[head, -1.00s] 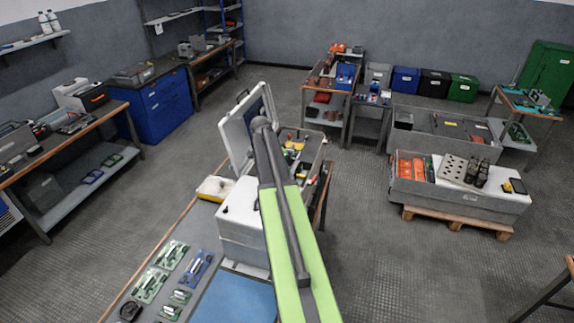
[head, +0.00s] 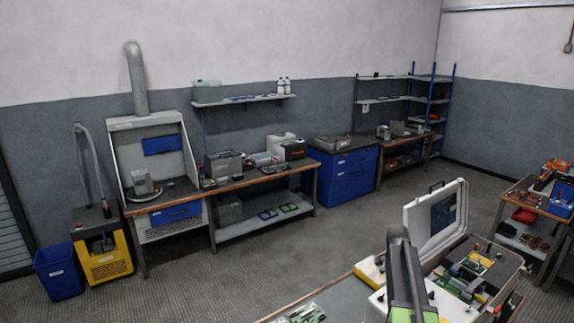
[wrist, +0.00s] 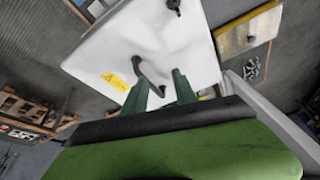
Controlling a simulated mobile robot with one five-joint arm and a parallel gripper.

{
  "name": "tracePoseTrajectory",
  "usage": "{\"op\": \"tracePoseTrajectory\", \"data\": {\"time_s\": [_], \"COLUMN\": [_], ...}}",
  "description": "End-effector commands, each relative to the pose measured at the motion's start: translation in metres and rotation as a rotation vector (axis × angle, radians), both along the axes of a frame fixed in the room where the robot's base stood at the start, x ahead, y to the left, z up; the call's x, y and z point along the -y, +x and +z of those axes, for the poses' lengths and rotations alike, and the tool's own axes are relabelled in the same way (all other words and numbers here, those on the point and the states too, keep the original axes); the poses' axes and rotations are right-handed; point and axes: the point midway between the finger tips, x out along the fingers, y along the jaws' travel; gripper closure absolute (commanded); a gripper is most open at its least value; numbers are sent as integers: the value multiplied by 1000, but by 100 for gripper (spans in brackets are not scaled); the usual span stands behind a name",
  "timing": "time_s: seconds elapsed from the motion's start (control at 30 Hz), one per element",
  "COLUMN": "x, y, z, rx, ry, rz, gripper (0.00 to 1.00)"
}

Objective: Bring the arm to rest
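My arm (head: 405,280) rises from the bottom of the head view, right of the middle, with its dark top in front of the open white case. My gripper is hidden there. In the wrist view my gripper (wrist: 159,84) shows two green fingers, spread apart, with no object clearly held. Beyond them is a white surface (wrist: 110,52) with a yellow warning label (wrist: 114,81). A dark handle-like part (wrist: 149,74) shows near the fingers; whether they touch it I cannot tell.
An open case (head: 470,270) with parts stands on the near bench, right beside my arm. A long workbench (head: 250,182), a fume hood (head: 155,160) and a blue cabinet (head: 343,178) line the wall. The floor (head: 250,255) between is clear.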

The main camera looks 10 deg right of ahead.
Motion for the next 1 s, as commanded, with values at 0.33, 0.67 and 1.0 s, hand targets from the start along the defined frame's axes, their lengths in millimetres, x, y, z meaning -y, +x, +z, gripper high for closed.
{"op": "tracePoseTrajectory", "data": {"time_s": [0.33,0.67,1.0], "x": [-264,-342,-341], "y": [-63,-155,-155], "z": [-153,-166,-166], "rx": [-133,-299,-316], "ry": [143,271,264], "rz": [618,1336,1409], "gripper": [66,66,66]}}
